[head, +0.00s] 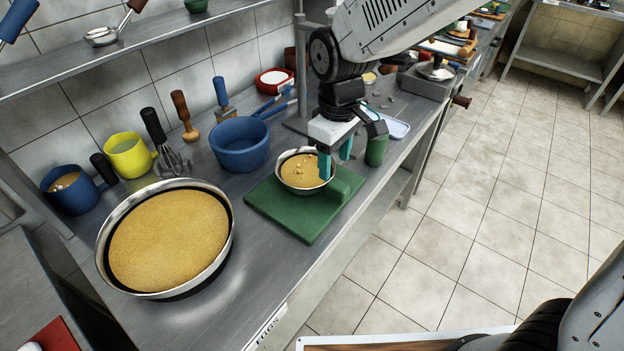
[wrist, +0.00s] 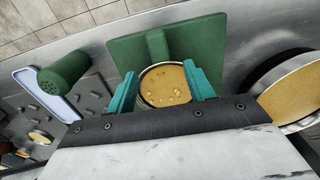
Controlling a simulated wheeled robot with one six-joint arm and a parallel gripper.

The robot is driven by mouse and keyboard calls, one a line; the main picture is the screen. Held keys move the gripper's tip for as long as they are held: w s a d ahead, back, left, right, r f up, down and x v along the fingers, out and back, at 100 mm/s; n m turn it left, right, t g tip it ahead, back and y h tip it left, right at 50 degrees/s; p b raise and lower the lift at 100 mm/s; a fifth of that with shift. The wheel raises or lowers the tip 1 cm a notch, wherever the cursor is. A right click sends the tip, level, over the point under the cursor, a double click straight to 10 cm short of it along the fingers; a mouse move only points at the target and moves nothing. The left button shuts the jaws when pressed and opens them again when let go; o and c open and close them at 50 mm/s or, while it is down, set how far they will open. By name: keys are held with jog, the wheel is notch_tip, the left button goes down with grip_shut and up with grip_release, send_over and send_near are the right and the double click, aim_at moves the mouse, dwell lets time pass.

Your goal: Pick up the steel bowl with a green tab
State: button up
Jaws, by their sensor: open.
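A small steel bowl (head: 302,172) with a yellow-brown filling and pale crumbs sits on a green board (head: 290,219). A green tab (head: 347,183) sticks out from the bowl's side towards the counter's front edge; it also shows in the wrist view (wrist: 157,46). My gripper (head: 335,157) is open, its teal fingers pointing down by the bowl's right side in the head view. In the wrist view the bowl (wrist: 164,85) appears between the two fingers of my gripper (wrist: 161,88). I cannot tell whether they touch it. The bowl's near part is hidden by my gripper there.
A large steel pan (head: 225,245) with yellow filling stands left of the board. A blue pot (head: 238,146) is behind it. A green shaker (head: 376,150) and a pale blue tray (head: 397,128) stand to the right.

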aim_at(334, 182)
notch_tip(334, 182, down, 8)
jog(key=shift+s+d+r, duration=0.15)
grip_shut()
dwell(0.3)
